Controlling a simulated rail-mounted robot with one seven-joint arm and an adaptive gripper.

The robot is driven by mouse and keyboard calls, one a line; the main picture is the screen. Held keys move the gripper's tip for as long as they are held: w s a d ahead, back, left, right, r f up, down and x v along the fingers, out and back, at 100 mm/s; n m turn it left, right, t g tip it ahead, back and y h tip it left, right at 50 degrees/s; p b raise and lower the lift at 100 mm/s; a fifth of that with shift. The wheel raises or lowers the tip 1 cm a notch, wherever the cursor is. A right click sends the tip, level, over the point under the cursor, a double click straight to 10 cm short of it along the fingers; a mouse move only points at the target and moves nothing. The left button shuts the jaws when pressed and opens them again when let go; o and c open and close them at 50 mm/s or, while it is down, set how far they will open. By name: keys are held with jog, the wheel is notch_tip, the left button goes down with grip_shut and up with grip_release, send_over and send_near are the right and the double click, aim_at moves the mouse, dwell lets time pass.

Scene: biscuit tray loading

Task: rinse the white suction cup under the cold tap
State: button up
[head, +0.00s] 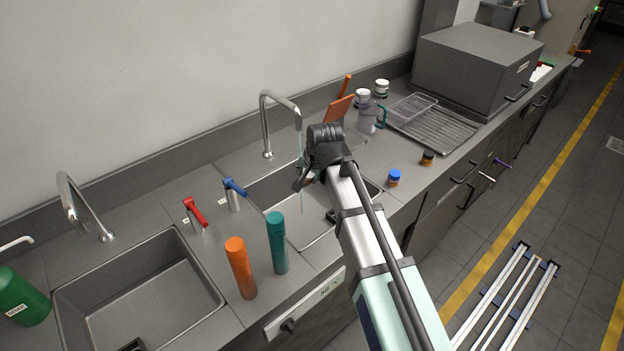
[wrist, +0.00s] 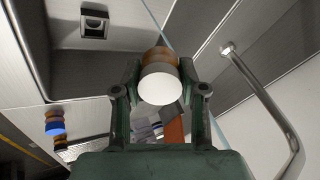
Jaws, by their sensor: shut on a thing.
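My gripper (wrist: 160,95) is shut on the white suction cup (wrist: 161,86), which shows as a pale round face with an orange-brown part behind it in the wrist view. In the head view my gripper (head: 303,180) is over the right sink (head: 355,187), below and near its curved spout (head: 268,125); the cup is hard to make out there. A thin water stream (head: 302,204) falls from this spout into the sink. It also shows close beside the cup in the wrist view (wrist: 209,119); I cannot tell whether it touches the cup. The blue tap lever (head: 235,187) stands left of this sink.
A red tap lever (head: 195,212) stands by the left sink (head: 140,300). Orange (head: 240,268) and teal (head: 277,243) cylinders stand upright in front of the levers.

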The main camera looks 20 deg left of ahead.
jog(key=w+a+f, duration=0.1)
jog(key=w+a, duration=0.3)
jog(key=w, duration=0.1)
jog(key=shift+w+a+f+b, duration=0.15)
jog(key=shift+a+f+b, duration=0.05)
jog(key=shift+b, duration=0.25)
jog(key=shift+w+d, duration=0.1)
dwell(0.5)
jog(key=shift+w+d, duration=0.3)
jog(key=shift+d, duration=0.05)
jog(key=shift+s+a, duration=0.1)
jog(key=shift+s+a, duration=0.3)
jog(key=shift+a, duration=0.05)
dwell(0.3)
jog(key=shift+w+d, duration=0.4)
jog(key=shift+d, duration=0.05)
dwell(0.4)
